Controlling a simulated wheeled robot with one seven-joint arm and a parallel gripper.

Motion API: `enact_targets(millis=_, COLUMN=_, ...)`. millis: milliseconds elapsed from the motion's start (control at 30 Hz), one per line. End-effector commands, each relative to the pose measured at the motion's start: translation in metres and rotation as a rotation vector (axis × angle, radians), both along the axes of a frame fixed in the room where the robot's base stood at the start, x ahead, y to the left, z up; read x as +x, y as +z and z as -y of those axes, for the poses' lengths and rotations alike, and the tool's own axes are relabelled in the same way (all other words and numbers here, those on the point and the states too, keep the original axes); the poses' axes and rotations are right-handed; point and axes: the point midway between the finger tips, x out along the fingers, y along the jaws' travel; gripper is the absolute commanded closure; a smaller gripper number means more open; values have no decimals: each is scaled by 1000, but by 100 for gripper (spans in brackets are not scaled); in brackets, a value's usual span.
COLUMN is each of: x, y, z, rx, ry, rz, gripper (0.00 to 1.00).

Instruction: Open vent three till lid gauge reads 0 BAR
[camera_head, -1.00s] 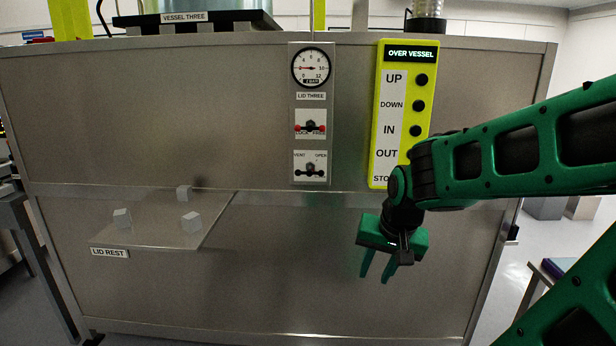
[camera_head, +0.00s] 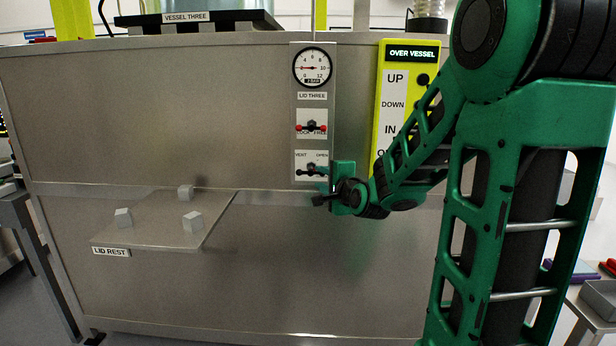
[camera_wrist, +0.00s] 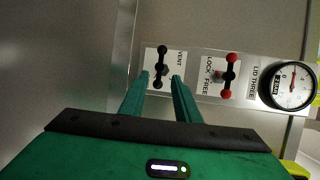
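The vent three handle (camera_head: 311,171) is a black bar with knobbed ends, lying level under the VENT and OPEN labels on the panel. It also shows in the wrist view (camera_wrist: 161,67), between my fingertips. My gripper (camera_head: 323,186) is open at the panel's lower right; its green fingers (camera_wrist: 160,78) stand either side of the handle. I cannot tell whether they touch it. The lid three gauge (camera_head: 313,68) is a round white dial at the panel's top. Its red needle points left, near 2, above 0. It also shows in the wrist view (camera_wrist: 287,85).
The red-knobbed LOCK/FREE handle (camera_head: 311,127) is just above the vent handle. A yellow OVER VESSEL button box (camera_head: 392,110) stands to the right, partly behind my arm. The LID REST shelf (camera_head: 155,232) with 3 pale blocks juts out at lower left.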

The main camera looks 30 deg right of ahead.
Motion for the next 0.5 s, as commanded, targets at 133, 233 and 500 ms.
enact_targets(millis=133, x=22, y=-5, z=4, rx=-2, ry=2, rz=-3, gripper=71)
enact_targets(millis=233, x=39, y=-8, z=7, rx=-2, ry=3, rz=-4, gripper=71)
enact_targets(millis=500, x=77, y=-16, z=15, rx=-3, ry=1, rz=-4, gripper=71)
